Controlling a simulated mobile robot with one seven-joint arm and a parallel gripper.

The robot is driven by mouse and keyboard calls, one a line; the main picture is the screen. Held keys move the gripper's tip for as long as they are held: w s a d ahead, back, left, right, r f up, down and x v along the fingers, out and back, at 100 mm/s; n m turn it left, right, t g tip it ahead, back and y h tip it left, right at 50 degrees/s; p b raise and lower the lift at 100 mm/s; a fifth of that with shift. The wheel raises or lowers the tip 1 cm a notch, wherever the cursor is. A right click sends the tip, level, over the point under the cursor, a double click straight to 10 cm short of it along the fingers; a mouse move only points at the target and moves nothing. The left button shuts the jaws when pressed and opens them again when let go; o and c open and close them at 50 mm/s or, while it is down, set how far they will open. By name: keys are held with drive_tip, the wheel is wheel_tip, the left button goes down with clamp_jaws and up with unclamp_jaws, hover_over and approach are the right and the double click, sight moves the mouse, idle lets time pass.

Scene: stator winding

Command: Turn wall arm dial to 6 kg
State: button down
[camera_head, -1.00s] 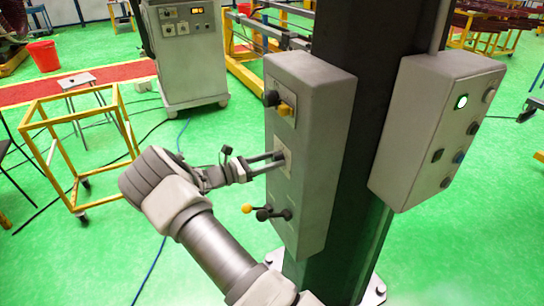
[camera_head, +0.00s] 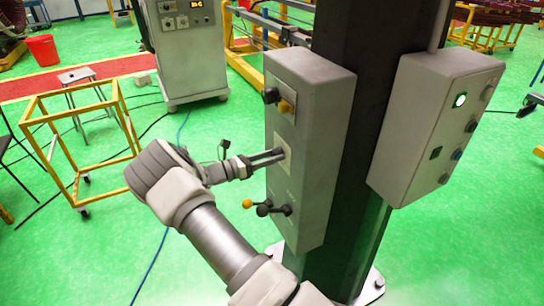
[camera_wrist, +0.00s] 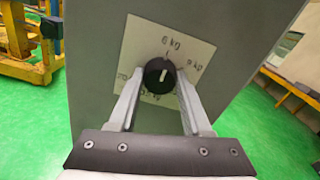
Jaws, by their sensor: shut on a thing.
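The wall arm dial (camera_wrist: 160,76) is a round black knob with a white pointer line, in the middle of a pale label plate (camera_wrist: 196,52). The pointer leans slightly right of straight up, roughly toward the 6 kg mark at the plate's top. A 9 kg mark is at the right; the lower marks are partly hidden or hard to read. My gripper (camera_wrist: 158,92) has one finger on each side of the knob and is shut on it. In the head view, my gripper (camera_head: 279,154) reaches the middle of the grey control box (camera_head: 312,180) from the left.
Above the dial is a black and yellow switch (camera_head: 284,106); below is a lever with an orange ball (camera_head: 247,203). A second grey box (camera_head: 425,130) with a lit button is on the dark column (camera_head: 365,70). A yellow frame cart (camera_head: 75,145) stands left on open green floor.

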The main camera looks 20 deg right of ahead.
drive_tip(key=shift+c, duration=1.7)
unclamp_jaws()
drive_tip(key=shift+a, duration=0.1)
drive_tip(key=a+b, duration=0.2)
drive_tip(key=a, duration=1.5)
drive_tip(key=shift+s+a, duration=0.15)
drive_tip(key=shift+s, duration=0.15)
drive_tip(key=s+d+r+m+g+y, duration=0.1)
drive_tip(key=s+d+r+m+y, duration=0.2)
drive_tip(key=s+r+m+y, duration=0.3)
drive_tip(key=s+d+r+m+g+y, duration=0.1)
drive_tip(key=s+d+r+m+y, duration=0.35)
drive_tip(key=s, duration=0.25)
drive_tip(key=s+a+r+m+t+y, duration=0.2)
drive_tip(key=s+m, duration=0.1)
drive_tip(key=s, duration=0.3)
drive_tip(key=s+a+r+m+t+y, duration=0.2)
drive_tip(key=s+r+m+y, duration=0.1)
drive_tip(key=s, duration=0.4)
drive_tip(key=s+a+r+m+t+y, duration=0.2)
drive_tip(key=s+m+t, duration=0.1)
drive_tip(key=s+m, duration=0.2)
drive_tip(key=shift+s+a+r, duration=0.25)
drive_tip(key=shift+s+r, duration=0.1)
drive_tip(key=shift+s, duration=0.55)
